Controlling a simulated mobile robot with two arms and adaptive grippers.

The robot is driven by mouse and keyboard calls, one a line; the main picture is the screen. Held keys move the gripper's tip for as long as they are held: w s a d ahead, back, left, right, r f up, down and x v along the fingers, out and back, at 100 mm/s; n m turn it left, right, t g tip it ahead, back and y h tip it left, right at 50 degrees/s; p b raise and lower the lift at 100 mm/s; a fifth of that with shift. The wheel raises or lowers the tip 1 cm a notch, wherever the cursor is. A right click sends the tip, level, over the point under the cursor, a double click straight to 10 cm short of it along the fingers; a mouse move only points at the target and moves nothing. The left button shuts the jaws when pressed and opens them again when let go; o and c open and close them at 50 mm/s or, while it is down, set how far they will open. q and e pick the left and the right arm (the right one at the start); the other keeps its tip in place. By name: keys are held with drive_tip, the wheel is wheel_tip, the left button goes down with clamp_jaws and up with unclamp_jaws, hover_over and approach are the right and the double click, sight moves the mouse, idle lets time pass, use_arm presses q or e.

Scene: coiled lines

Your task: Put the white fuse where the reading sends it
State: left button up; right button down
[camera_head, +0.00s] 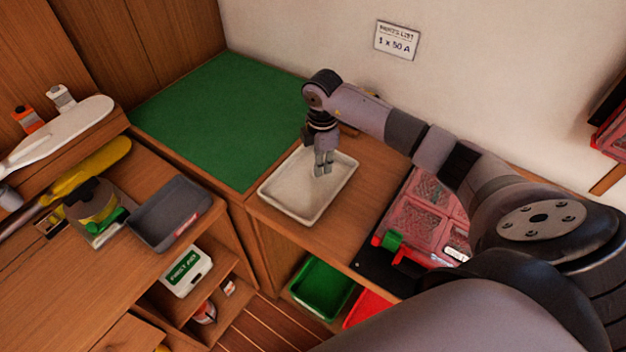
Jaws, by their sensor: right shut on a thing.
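My right gripper (323,170) comes in from the right and points down over the cream tray (273,192). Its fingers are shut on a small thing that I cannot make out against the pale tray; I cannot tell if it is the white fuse. I see no other loose white fuse clearly. A wall card (397,41) reads "1 x 50 A" under a small heading. A grey device with a green part (106,222) stands on the left bench; no reading on it is legible. My left gripper is out of view.
A green mat (222,115) lies behind the tray. A grey tray (169,214) is on the left bench. A red compartment case (427,215) lies right, partly behind my arm. Below are a green bin (321,288), a red bin (369,308) and a first-aid box (186,270).

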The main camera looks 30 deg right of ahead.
sight(321, 180)
drive_tip(key=c, duration=1.5)
unclamp_jaws()
drive_tip(key=shift+c, duration=0.2)
drive_tip(key=shift+r, duration=0.1)
wheel_tip(321, 180, up, 12)
drive_tip(key=shift+s, duration=0.1)
